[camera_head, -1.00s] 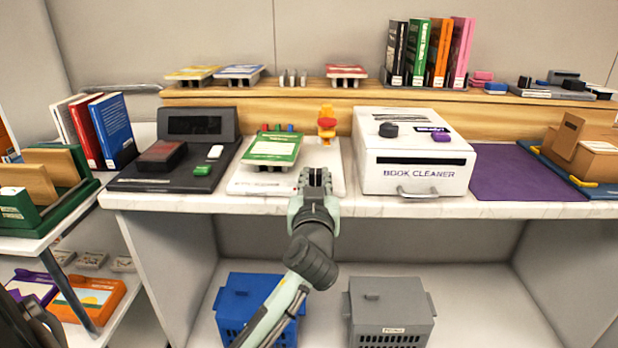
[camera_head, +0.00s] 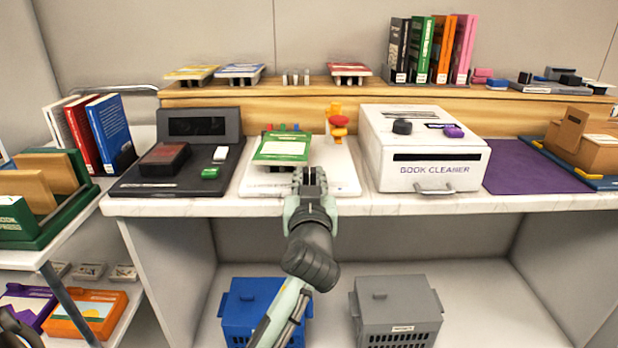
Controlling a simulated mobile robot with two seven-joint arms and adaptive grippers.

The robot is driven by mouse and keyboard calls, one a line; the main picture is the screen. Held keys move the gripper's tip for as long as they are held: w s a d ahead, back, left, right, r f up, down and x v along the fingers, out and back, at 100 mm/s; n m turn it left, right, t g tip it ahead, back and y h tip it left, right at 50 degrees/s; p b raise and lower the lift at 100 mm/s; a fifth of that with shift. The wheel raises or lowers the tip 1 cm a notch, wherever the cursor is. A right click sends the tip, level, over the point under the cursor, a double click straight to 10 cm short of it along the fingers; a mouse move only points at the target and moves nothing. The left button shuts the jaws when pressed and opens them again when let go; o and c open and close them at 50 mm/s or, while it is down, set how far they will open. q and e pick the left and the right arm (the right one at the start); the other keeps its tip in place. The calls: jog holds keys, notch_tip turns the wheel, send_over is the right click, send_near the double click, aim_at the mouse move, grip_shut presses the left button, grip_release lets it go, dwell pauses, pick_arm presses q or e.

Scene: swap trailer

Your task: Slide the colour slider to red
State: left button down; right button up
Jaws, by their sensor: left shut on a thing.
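A white flat device (camera_head: 343,180) sits on the counter with a green card-like plate (camera_head: 281,148) on it. Small red, green and blue pieces (camera_head: 283,128) show behind the plate. A yellow, red and orange upright piece (camera_head: 338,121) stands at its back right. My left gripper (camera_head: 311,178) is over the device's front part, just right of the plate. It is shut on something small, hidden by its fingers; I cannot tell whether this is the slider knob. No slider track or colour marks can be made out. My right gripper is not in view.
A dark console (camera_head: 180,160) stands close on the left. The white book cleaner (camera_head: 425,155) stands close on the right. A wooden ledge (camera_head: 300,93) with books runs behind. Blue (camera_head: 266,310) and grey (camera_head: 397,310) crates sit below the counter.

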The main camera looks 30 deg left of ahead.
pick_arm(q)
jog(key=shift+s+a+f, duration=0.1)
jog(key=shift+a+f, duration=0.05)
jog(key=c, duration=1.3)
grip_release()
jog(key=v, duration=0.7)
jog(key=shift+s, duration=0.2)
jog(key=s+d+f+m+g+h, duration=0.1)
jog(key=s+f+m+g+h, duration=0.15)
jog(key=f, duration=1.05)
jog(key=s+f+m+g+h, duration=0.1)
jog(key=f+m+g+h, duration=0.15)
jog(key=f, duration=1.05)
jog(key=s+f+m+g+h, duration=0.1)
jog(key=s+f+g, duration=0.1)
jog(key=s+f, duration=0.3)
jog(key=s+f+m+g+h, duration=0.1)
jog(key=s+f+g, duration=0.2)
jog(key=s+f, duration=0.3)
jog(key=s+f+g+h, duration=0.1)
jog(key=s+f+g, duration=0.1)
jog(key=s+f, duration=0.4)
notch_tip(320, 180, down, 4)
jog(key=shift+d+r+m, duration=0.1)
jog(key=shift+r+m, duration=0.15)
jog(key=shift+m, duration=0.15)
